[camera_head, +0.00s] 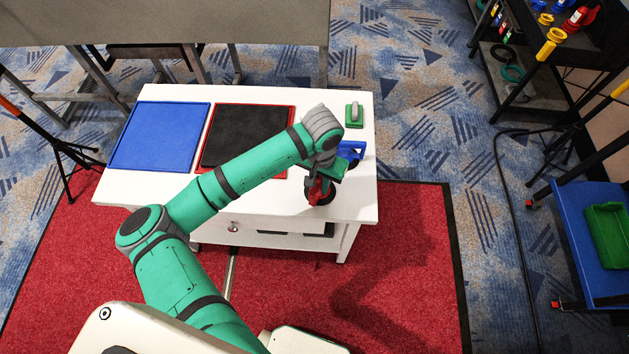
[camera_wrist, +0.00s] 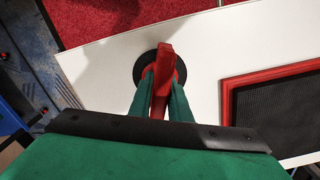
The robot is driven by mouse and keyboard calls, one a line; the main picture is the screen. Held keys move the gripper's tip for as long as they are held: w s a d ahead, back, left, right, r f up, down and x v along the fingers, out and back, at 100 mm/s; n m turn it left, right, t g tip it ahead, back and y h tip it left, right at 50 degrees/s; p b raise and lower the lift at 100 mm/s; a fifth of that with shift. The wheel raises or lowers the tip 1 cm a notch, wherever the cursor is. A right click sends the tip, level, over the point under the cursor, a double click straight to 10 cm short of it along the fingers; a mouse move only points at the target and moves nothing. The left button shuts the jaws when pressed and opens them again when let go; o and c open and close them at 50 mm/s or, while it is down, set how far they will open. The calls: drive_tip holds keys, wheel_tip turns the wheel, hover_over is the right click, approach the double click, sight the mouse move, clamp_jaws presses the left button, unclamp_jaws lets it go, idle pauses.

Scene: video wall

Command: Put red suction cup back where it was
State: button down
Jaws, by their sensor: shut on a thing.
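The red suction cup (camera_wrist: 164,68) has a red handle and a round black base. In the wrist view my gripper (camera_wrist: 162,92) is shut on its red handle, one green finger on each side. In the head view the red suction cup (camera_head: 319,191) is at the front right corner of the white table (camera_head: 262,205), below my gripper (camera_head: 322,178). Its base appears to be at or just above the tabletop; I cannot tell whether it touches. My wrist hides part of it.
A blue tray (camera_head: 160,136) and a black mat with a red rim (camera_head: 246,137) lie on the table. A blue object (camera_head: 351,153) is just behind my gripper. A green object with a grey handle (camera_head: 354,115) stands at the back right. Shelving (camera_head: 520,75) stands farther right.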

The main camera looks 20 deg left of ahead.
drive_tip(key=shift+f, duration=0.1)
drive_tip(key=c, duration=1.7)
unclamp_jaws()
drive_tip(key=shift+o, duration=0.2)
